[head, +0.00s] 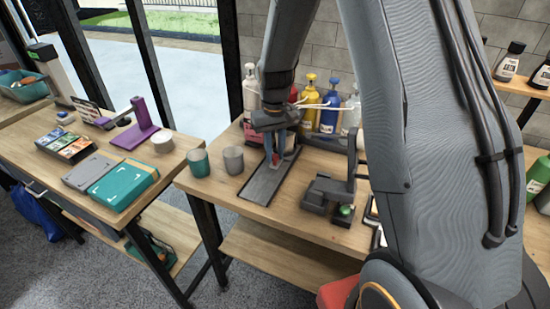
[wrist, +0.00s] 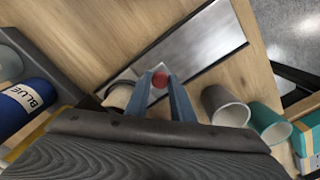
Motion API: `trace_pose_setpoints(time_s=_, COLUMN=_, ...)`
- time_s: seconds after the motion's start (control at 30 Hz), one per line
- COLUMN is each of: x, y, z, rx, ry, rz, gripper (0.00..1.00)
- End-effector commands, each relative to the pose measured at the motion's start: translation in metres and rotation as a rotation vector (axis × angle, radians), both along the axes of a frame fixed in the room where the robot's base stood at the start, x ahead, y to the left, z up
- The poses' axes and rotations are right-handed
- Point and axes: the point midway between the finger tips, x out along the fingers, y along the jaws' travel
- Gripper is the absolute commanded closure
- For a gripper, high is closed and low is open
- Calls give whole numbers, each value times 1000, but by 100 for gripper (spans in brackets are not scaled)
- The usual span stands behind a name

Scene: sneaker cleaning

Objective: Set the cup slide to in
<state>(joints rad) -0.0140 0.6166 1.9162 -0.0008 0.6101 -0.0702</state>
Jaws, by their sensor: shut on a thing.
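The cup slide (head: 262,185) is a long, flat grey track lying on the right-hand workbench. It also shows in the wrist view as a metallic strip with a dark edge (wrist: 208,40). A red knob (wrist: 160,79) sits by the track's near part in the wrist view, with a round pale-rimmed piece (wrist: 118,96) beside it. My gripper (head: 274,156) is over the far part of the track, and its two blue fingers (wrist: 161,84) are closed around the red knob. The fingers hide part of the knob and of the slide beneath.
A teal cup (head: 199,163) and a grey cup (head: 233,160) stand left of the slide. Several bottles, including a yellow one (head: 306,100) and a blue one (head: 330,106), stand behind. A dark device (head: 330,190) is to the right. A gap separates the two benches.

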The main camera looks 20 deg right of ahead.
Motion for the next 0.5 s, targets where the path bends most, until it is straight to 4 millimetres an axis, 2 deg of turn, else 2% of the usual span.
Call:
trace_pose_setpoints(time_s=0.4, x=5, y=-5, z=1, rx=0, ry=-7, rz=-4, gripper=100)
trace_pose_setpoints(time_s=0.43, x=6, y=-5, z=1, rx=0, ry=-7, rz=-4, gripper=77)
trace_pose_setpoints(time_s=0.5, x=5, y=-6, z=1, rx=0, ry=-7, rz=-5, gripper=65)
